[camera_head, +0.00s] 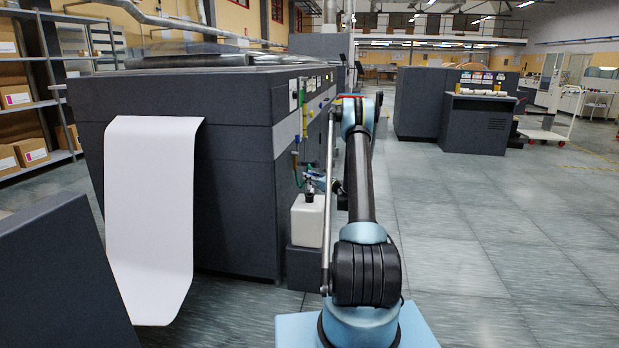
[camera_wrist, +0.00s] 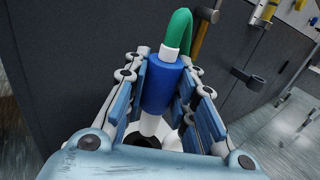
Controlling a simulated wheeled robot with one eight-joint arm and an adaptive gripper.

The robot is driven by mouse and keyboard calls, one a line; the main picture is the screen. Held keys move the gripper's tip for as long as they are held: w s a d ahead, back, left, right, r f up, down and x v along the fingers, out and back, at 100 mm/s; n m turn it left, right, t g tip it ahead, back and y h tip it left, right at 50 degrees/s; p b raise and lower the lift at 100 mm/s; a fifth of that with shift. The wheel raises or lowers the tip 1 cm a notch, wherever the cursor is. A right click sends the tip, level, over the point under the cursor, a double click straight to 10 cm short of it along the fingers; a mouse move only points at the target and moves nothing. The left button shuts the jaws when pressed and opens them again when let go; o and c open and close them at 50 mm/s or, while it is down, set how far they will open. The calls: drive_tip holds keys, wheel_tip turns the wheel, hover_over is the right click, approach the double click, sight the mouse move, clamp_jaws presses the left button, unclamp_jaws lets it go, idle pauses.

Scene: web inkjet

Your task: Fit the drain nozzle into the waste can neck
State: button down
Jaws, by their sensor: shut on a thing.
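The drain nozzle has a blue sleeve (camera_wrist: 160,90), a white collar above it and a white tip (camera_wrist: 150,124) below. A green hose (camera_wrist: 180,28) runs from its top. My gripper (camera_wrist: 164,75) is shut on the blue sleeve, one finger on each side. The white waste can (camera_head: 308,224) stands upright in the head view, with its dark neck (camera_head: 309,197) on top. My gripper (camera_head: 313,178) is just above that neck. In the wrist view the white tip overlaps the dark neck, partly hidden by my gripper; I cannot tell if it is inside.
The can stands on a dark block (camera_head: 304,266) against the long dark printing machine (camera_head: 235,190). Valves and thin coloured hoses (camera_head: 297,165) are on the machine's side above it. A white paper web (camera_head: 150,215) hangs at left. The floor at right (camera_head: 500,250) is clear.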

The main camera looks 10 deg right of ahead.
sight(310, 188)
drive_tip(key=shift+f, duration=1.05)
drive_tip(key=shift+f, duration=2.35)
idle(0.9)
drive_tip(key=c, duration=1.2)
unclamp_jaws()
drive_tip(key=shift+c, duration=0.2)
drive_tip(key=shift+s, duration=0.15)
drive_tip(key=v, duration=1.1)
drive_tip(key=shift+s+d, duration=0.25)
drive_tip(key=shift+d, duration=0.1)
